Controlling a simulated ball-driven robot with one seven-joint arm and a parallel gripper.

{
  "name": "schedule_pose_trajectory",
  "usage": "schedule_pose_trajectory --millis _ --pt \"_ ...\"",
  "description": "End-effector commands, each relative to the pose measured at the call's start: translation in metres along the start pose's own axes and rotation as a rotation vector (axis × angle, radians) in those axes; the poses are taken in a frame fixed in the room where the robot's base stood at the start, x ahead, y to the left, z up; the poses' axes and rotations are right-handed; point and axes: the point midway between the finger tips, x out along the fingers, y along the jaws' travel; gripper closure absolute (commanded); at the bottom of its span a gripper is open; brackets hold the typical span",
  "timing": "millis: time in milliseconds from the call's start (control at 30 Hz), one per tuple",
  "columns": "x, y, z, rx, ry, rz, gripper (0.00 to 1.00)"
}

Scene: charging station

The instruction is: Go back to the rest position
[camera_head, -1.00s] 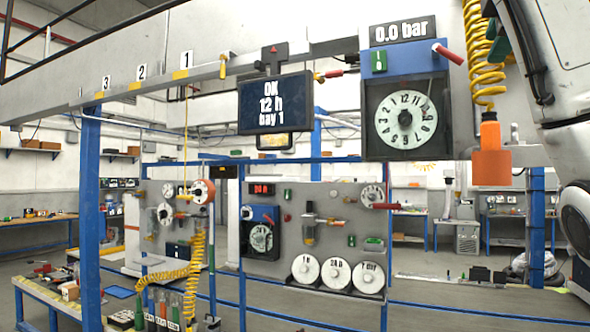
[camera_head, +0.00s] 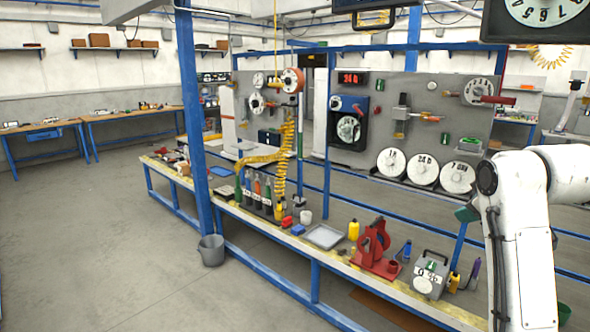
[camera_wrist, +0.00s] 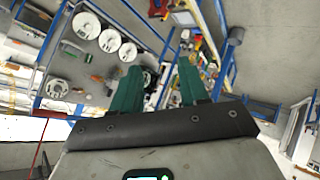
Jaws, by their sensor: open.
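My gripper (camera_wrist: 160,88) shows in the wrist view with its two green fingers apart and nothing between them. In the head view my white arm stands at the right edge, in front of the long workbench (camera_head: 283,235); a small green part shows beside it, too little to tell the jaws there. The gripper is in the air, apart from the bench and the panel.
The bench holds a red reel stand (camera_head: 375,250), a grey box (camera_head: 431,277), a grey tray (camera_head: 325,236) and several bottles. A grey bucket (camera_head: 211,249) stands on the floor beside a blue post (camera_head: 190,110). The grey floor (camera_head: 100,240) at left is clear.

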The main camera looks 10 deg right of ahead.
Motion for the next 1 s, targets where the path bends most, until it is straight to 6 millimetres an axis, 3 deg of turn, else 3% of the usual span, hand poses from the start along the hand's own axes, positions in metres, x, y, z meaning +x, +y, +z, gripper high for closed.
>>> schedule_pose_trajectory --millis 33,200,433,700,833,967,1000 --pt "0.014 -0.030 0.017 0.027 -0.011 -0.035 0.56" --pt "0.040 -0.113 0.066 0.128 -0.047 -0.120 0.56" --pt "0.047 -0.216 0.142 0.252 -0.125 -0.210 0.56" --pt "0.018 -0.312 0.237 0.374 -0.246 -0.276 0.56" --pt "-0.008 -0.347 0.282 0.420 -0.311 -0.292 0.56" --pt "-0.037 -0.369 0.323 0.458 -0.374 -0.294 0.56" --pt "-0.039 -0.376 0.347 0.461 -0.455 -0.302 0.56"
